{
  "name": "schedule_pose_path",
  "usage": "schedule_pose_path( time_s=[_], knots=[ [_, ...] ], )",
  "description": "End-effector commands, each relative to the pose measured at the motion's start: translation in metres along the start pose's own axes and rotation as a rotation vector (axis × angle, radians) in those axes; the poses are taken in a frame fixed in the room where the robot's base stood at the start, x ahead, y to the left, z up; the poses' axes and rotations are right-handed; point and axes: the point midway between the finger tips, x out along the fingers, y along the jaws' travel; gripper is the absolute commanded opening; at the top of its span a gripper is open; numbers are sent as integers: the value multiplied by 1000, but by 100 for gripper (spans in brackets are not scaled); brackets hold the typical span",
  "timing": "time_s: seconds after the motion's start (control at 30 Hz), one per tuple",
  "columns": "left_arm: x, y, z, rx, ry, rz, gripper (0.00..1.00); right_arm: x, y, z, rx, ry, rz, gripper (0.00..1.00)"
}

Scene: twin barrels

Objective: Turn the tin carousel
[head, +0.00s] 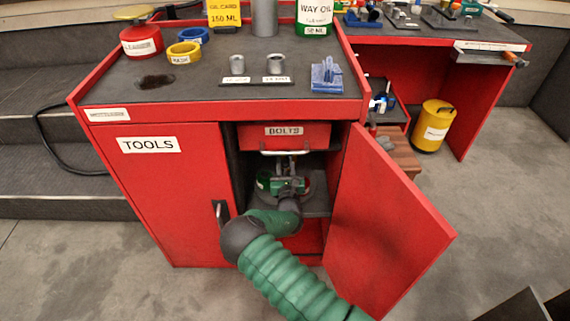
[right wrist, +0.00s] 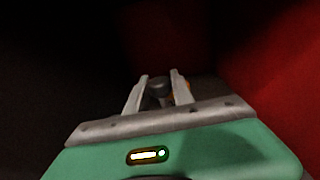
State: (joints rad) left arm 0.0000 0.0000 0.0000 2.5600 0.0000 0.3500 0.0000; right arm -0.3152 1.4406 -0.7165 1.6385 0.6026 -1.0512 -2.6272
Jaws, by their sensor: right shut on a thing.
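The tin carousel (head: 316,194) is a grey round plate inside the open cabinet compartment, below the BOLTS drawer. A green tin (head: 263,180) shows at its left side. My right gripper (head: 286,160) reaches into the compartment over the carousel and hides much of it. In the right wrist view its two fingers (right wrist: 158,92) are shut on a dark round-topped knob (right wrist: 159,86). The picture there is too dark to show what the knob joins. My left gripper is not in view.
The red cabinet door (head: 385,225) stands open to the right of my arm. The TOOLS door (head: 165,190) is closed at the left. The BOLTS drawer (head: 300,134) is close above my gripper. Cups (head: 275,64) and tins stand on the cabinet top (head: 205,88).

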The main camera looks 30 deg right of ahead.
Motion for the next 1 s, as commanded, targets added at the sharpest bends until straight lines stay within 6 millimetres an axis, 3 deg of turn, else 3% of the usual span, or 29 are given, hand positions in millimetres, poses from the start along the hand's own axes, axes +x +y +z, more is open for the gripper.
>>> schedule_pose_path(
  time_s=[0.17,0.4,0.7,0.73,0.87,1.0],
  knots=[
    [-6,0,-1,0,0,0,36,0,-2,0,-6,0,40,0],
    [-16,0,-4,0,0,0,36,-1,-2,-1,-4,3,255,0],
    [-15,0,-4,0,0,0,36,-1,0,-2,2,4,277,0],
    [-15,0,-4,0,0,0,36,-1,0,-2,2,4,276,32],
    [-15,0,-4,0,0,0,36,-1,0,-2,1,3,276,49],
    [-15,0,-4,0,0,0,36,-1,0,-1,1,2,275,49]
  ],
)
